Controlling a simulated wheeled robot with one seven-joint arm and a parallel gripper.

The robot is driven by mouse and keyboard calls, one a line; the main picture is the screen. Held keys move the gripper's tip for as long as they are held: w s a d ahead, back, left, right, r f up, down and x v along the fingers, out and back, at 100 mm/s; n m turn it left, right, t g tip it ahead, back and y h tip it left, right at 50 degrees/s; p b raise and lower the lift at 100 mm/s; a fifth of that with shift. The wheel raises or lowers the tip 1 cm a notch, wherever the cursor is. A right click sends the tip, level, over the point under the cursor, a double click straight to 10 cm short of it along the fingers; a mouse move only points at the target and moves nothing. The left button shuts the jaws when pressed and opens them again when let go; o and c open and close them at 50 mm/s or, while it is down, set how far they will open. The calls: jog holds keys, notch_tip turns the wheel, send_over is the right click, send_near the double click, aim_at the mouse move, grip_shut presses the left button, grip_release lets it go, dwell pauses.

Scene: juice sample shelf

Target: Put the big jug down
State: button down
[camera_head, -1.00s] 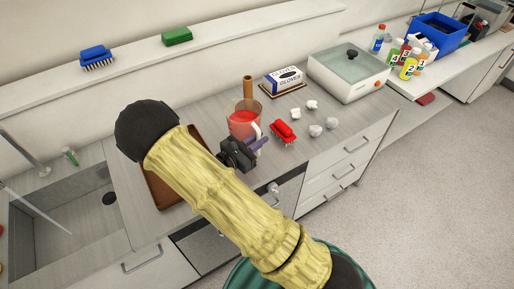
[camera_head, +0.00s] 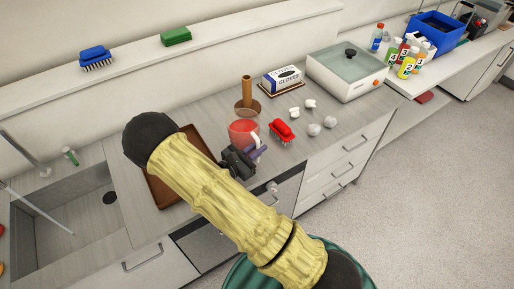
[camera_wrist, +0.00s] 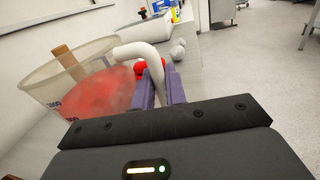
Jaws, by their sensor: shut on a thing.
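The big jug (camera_head: 242,132) is clear with red liquid in it and a white handle. It is near the counter's front edge, right of the brown tray. My gripper (camera_head: 258,153) is at its handle. In the wrist view the jug (camera_wrist: 90,90) fills the left side, and the purple fingers of my gripper (camera_wrist: 160,88) are shut on the white handle (camera_wrist: 150,55). The jug looks about upright. Its base is partly hidden, so I cannot tell if it touches the counter.
A brown paper-towel stand (camera_head: 247,92) is behind the jug. A brown tray (camera_head: 160,188) lies to the left, partly under my arm. A glove box (camera_head: 284,79) stands further back.

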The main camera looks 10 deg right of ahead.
jog(key=shift+f, duration=0.2)
jog(key=c, duration=1.4)
grip_release()
jog(key=shift+c, duration=0.2)
jog(key=shift+r, duration=0.25)
jog(key=b+v, duration=0.3)
jog(key=v, duration=0.9)
jog(key=shift+b, duration=0.35)
jog(key=shift+s+d, duration=0.1)
